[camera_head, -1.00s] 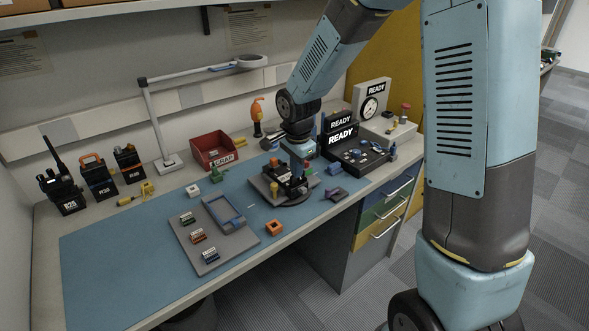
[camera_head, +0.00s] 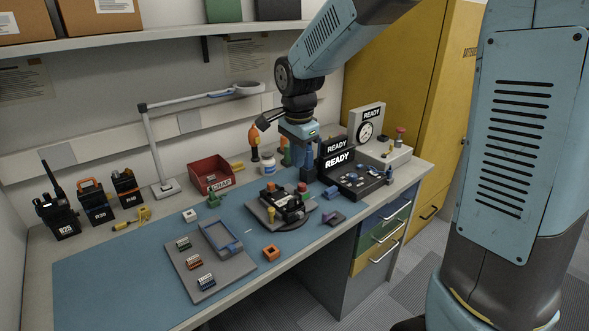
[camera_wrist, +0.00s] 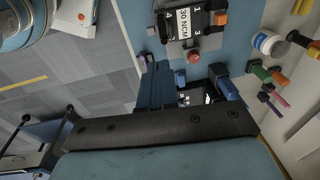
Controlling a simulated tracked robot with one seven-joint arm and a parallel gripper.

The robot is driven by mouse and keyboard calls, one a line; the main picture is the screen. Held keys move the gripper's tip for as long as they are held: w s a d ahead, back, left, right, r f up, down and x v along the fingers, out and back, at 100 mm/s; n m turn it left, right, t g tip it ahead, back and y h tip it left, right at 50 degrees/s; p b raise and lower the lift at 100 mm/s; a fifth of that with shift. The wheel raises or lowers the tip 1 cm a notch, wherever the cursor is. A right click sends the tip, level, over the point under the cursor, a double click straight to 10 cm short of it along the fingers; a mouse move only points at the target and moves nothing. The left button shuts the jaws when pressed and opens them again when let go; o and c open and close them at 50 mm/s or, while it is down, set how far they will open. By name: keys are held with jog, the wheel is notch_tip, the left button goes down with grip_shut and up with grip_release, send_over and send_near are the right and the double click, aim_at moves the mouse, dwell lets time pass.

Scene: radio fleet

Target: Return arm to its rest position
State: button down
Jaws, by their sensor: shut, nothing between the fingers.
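My gripper (camera_head: 302,158) hangs below the wrist on my raised arm, fingers down, over the back right of the bench in the head view. It is shut and empty. The fingers stand above the bench, behind the turning fixture (camera_head: 262,211) and left of the READY unit (camera_head: 337,160). In the wrist view my gripper's dark body crosses the lower middle, and the fingertips are hard to make out among other blue parts. A black device with several coloured parts (camera_head: 284,200) sits on the fixture; a part labelled 30 NCM (camera_wrist: 185,18) shows in the wrist view.
A lamp (camera_head: 150,130) and red SCRAP bin (camera_head: 210,172) stand at the back. Radios (camera_head: 57,208) line the left. A grey tray (camera_head: 195,280) lies on the blue mat (camera_head: 110,270). A white jar (camera_head: 267,163) stands near my gripper. A shelf (camera_head: 150,40) overhangs the back.

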jog(key=s+d+r+n+t, duration=0.2)
jog(key=s+d+r+n, duration=0.3)
jog(key=s+d, duration=0.3)
jog(key=s+d+r+n+t, duration=0.2)
jog(key=s+d+r+n, duration=0.3)
jog(key=s, duration=0.9)
jog(key=d+n, duration=0.1)
jog(key=d, duration=0.2)
jog(key=shift+s+d, duration=0.2)
jog(key=shift+d, duration=0.05)
jog(key=shift+r, duration=0.1)
